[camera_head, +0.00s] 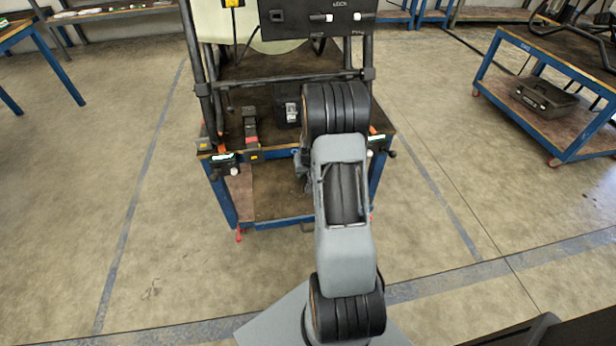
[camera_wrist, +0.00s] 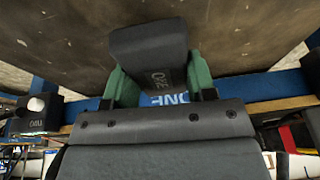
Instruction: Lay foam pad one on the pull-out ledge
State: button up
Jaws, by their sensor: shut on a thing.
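The pad is in front of the cart's blue front rail, above a dark brown board (camera_wrist: 240,35). I cannot tell whether this board is the pull-out ledge, or how high the pad is above it. A brown lower board (camera_head: 285,200) shows at the cart's front.
The cart's top (camera_head: 260,125) carries a frame and small tools. A blue-legged table (camera_head: 560,50) with a black case (camera_head: 544,97) stands right. The floor around the cart is clear.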

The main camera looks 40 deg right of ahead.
jog(key=shift+f, duration=0.95)
jog(key=shift+f+b, duration=0.55)
jog(key=shift+b, duration=0.15)
jog(key=shift+s, duration=0.1)
